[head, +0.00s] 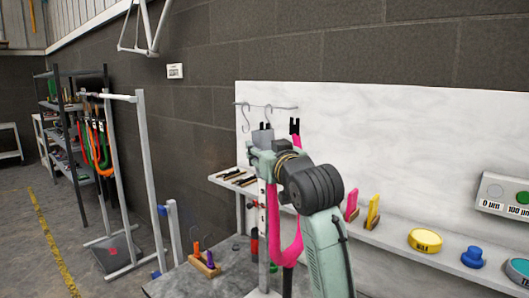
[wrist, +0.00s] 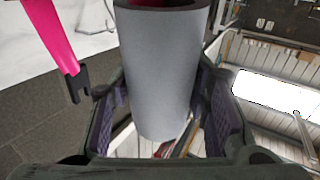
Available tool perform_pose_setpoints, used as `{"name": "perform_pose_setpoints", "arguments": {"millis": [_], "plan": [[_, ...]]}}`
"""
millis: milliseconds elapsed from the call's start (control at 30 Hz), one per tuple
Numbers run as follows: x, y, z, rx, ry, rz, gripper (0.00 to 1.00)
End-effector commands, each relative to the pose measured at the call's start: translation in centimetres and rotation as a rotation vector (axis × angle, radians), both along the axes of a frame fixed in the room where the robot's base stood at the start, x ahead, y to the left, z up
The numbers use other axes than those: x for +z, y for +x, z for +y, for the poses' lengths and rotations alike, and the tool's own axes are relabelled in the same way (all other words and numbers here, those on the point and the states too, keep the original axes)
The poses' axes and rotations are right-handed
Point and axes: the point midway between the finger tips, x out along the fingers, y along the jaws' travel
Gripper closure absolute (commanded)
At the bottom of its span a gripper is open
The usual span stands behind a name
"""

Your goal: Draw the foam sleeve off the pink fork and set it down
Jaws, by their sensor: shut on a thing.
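The pink fork (head: 273,212) stands with its legs pointing up in the head view. Its bare right leg ends in a black tip, and this leg also shows at the left of the wrist view (wrist: 52,35). My gripper (head: 264,150) is at the top of the left leg. It is shut on the grey foam sleeve (wrist: 160,70), with one finger on each side. In the head view only a small grey part of the sleeve (head: 262,137) shows above the fingers. How far the leg reaches inside is hidden.
A shelf (head: 395,240) along the white wall panel holds a yellow round item (head: 425,240) and a blue knob (head: 472,257). Hooks hang from a rail (head: 268,107) just behind my gripper. The bench (head: 205,282) at lower left carries a small tool block (head: 205,264) and has bare room.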

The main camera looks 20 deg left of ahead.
Motion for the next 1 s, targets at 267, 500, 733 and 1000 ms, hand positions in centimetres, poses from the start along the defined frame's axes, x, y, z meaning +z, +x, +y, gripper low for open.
{"name": "perform_pose_setpoints", "arguments": {"millis": [267, 500, 733, 1000], "plan": [[1.1, 0.0, 0.1, 0.001, 0.002, -0.006, 0.88], [2.0, 0.1, 0.1, 0.000, 0.001, -0.004, 0.88], [2.9, 0.3, 0.2, -0.001, 0.002, -0.002, 0.88], [3.9, 0.5, 0.2, -0.003, 0.001, -0.002, 0.88]]}}
